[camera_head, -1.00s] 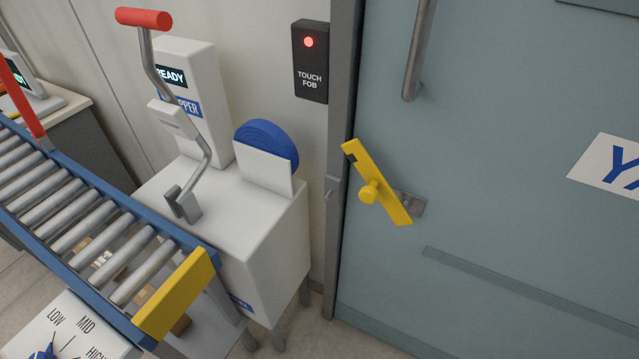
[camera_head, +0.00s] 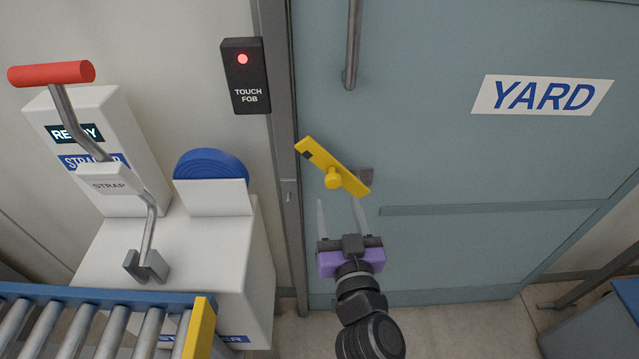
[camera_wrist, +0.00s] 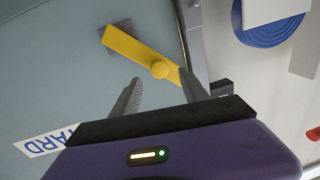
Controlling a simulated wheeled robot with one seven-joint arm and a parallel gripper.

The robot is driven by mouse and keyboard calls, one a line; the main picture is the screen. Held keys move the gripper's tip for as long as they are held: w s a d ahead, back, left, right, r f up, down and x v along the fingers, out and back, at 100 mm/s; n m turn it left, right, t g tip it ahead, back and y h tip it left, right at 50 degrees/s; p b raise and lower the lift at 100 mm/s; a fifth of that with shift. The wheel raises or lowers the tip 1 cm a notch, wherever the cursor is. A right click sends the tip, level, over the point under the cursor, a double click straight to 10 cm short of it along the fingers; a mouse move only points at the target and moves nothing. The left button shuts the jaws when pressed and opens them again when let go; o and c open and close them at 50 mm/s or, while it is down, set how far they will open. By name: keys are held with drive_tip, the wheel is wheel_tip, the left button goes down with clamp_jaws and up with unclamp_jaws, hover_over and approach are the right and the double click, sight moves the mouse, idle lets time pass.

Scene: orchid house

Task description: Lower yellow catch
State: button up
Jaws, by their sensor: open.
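The yellow catch (camera_head: 333,167) is a flat bar with a round knob, mounted on the grey-blue door (camera_head: 450,150) near its left edge. It lies tilted, its left end higher and its right end over a small grey plate (camera_head: 365,174). My gripper (camera_head: 339,204) is open and empty, just below the catch in the head view, its fingers pointing up at it. In the wrist view the catch (camera_wrist: 135,46) lies beyond the fingertips (camera_wrist: 162,82), with its knob between them in the picture. I see no contact between fingers and catch.
A black fob reader (camera_head: 245,76) with a red light is on the wall left of the door frame. A white strapping machine (camera_head: 180,255) with a red-handled lever (camera_head: 50,73) stands at left, by a roller conveyor (camera_head: 110,325). A vertical door handle (camera_head: 352,45) is above the catch.

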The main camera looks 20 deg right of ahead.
sight(333, 185)
drive_tip(key=p+x, duration=0.2)
drive_tip(key=x, duration=0.5)
drive_tip(key=shift+w+d, duration=0.1)
drive_tip(key=shift+w, duration=0.1)
clamp_jaws()
idle(1.2)
